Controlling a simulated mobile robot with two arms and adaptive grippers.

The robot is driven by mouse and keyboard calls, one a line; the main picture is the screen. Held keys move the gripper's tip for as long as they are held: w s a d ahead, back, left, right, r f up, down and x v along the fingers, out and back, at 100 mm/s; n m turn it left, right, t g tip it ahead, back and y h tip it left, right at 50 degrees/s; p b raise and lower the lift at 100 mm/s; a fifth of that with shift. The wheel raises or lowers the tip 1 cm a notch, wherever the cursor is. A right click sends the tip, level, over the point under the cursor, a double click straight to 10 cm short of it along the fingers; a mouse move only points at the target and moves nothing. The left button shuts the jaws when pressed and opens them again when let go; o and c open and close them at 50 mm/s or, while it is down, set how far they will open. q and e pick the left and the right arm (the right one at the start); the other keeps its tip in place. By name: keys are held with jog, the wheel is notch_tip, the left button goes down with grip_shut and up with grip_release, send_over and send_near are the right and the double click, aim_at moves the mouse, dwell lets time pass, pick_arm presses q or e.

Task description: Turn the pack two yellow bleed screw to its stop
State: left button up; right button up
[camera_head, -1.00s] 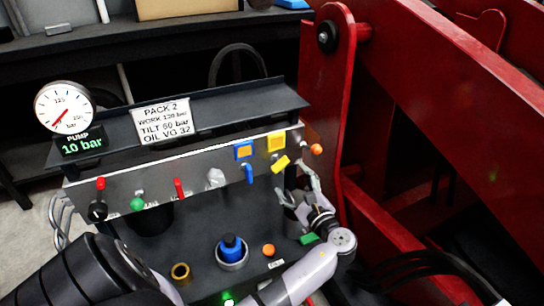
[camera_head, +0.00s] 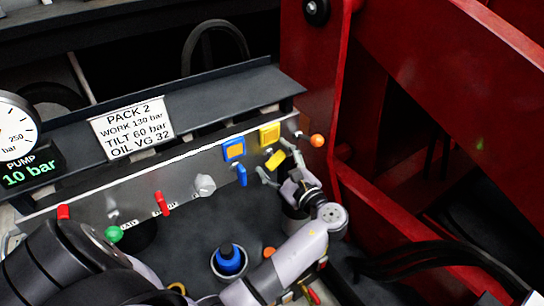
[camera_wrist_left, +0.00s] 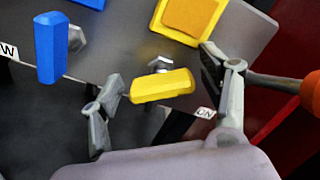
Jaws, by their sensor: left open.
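The yellow bleed screw (camera_head: 275,160) is a short yellow bar on the panel's front, below a yellow square plate (camera_head: 270,134). In the left wrist view the bar (camera_wrist_left: 162,86) lies nearly level, its right end slightly higher, with a metal nut just above it. My left gripper (camera_head: 279,163) is open at the panel. In the left wrist view its fingers (camera_wrist_left: 161,76) stand either side of the bar, with gaps visible; the right finger is close to the bar's end. Whether the fingertips reach the bar's depth is unclear. My right gripper is not in view.
A blue bar handle (camera_head: 241,175) hangs just left, below a blue plate (camera_head: 234,149). An orange knob (camera_head: 317,140) sticks out close on the right, beside the red frame (camera_head: 312,90). The sign (camera_head: 132,129) reads PACK 2. The pump display (camera_head: 30,173) shows 10 bar.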

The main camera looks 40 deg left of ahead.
pick_arm(q)
jog(key=c, duration=1.2)
jog(key=shift+o, duration=0.2)
jog(key=shift+n, duration=0.3)
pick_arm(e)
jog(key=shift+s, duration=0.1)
pick_arm(q)
jog(key=shift+n, duration=0.6)
jog(key=n+b, duration=0.3)
jog(key=n, duration=0.3)
jog(key=shift+s+f+n+b, duration=0.1)
jog(key=shift+f+n+b, duration=0.05)
jog(key=shift+n+b, duration=0.6)
jog(key=shift+n, duration=0.25)
jog(key=shift+n+b, duration=0.35)
jog(key=shift+n, duration=0.15)
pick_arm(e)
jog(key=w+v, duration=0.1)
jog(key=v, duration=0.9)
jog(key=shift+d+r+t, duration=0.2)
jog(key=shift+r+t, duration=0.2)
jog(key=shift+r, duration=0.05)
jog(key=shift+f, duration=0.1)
